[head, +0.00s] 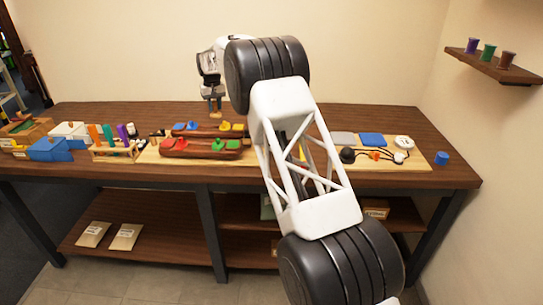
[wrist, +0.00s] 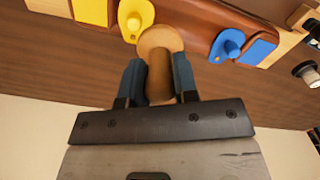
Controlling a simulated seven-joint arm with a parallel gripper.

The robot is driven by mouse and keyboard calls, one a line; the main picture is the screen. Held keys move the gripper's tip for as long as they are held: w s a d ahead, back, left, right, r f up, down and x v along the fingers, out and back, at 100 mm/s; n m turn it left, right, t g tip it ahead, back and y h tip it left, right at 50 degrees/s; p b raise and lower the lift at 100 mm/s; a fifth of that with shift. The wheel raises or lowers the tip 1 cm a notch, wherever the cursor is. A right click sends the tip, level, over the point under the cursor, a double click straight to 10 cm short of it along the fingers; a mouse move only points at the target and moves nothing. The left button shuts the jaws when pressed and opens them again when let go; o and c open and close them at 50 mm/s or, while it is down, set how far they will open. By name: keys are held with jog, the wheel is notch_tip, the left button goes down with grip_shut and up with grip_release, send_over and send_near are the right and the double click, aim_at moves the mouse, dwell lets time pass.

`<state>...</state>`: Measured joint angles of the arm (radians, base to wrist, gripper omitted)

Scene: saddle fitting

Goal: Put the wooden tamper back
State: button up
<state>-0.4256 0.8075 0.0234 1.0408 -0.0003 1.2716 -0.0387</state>
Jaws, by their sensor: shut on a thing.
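My gripper (wrist: 158,85) is shut on the wooden tamper (wrist: 158,42), a light brown piece with a round end and a narrower shaft between the two blue fingers. In the head view, my gripper (head: 213,97) hangs above the back of the table, and the tamper (head: 215,114) shows small below the fingers. It is close to the reddish-brown blocks with coloured pieces. In the wrist view, the tamper's round end overlaps the edge of a reddish-brown block (wrist: 185,15), beside a yellow piece (wrist: 135,16). I cannot tell whether they touch.
Blue pieces (wrist: 230,43) stand right of the tamper. A rack with coloured uprights (head: 112,150) and boxes (head: 48,149) stand at the left. A dark round thing (head: 347,155) and a blue cup (head: 441,158) are at the right. My arm hides part of the table's middle.

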jog(key=s+d+r+m, duration=0.15)
jog(key=s+d, duration=0.25)
jog(key=d, duration=0.9)
jog(key=s+d+r+m, duration=0.15)
jog(key=s+d, duration=0.25)
jog(key=d, duration=0.9)
jog(key=s+d+r+m, duration=0.15)
jog(key=s+d, duration=0.35)
jog(key=d, duration=0.8)
jog(key=s+d+f, duration=0.2)
jog(key=s, duration=0.5)
jog(key=s+a+f, duration=0.8)
jog(key=s+a, duration=0.1)
jog(key=s, duration=0.3)
jog(key=shift+s+a+f+m, duration=0.15)
jog(key=shift+a+f+m, duration=0.05)
jog(key=shift+f+m, duration=0.25)
jog(key=shift+w+a+f, duration=0.25)
jog(key=shift+w+a, duration=0.3)
jog(key=shift+w, duration=2.05)
jog(key=shift+w+a+f, duration=0.2)
jog(key=shift+w+a, duration=0.3)
jog(key=shift+w, duration=2.15)
jog(key=shift+w+a+f, duration=0.25)
jog(key=shift+w+a, duration=0.3)
jog(key=shift+w, duration=2.05)
jog(key=shift+f, duration=1.75)
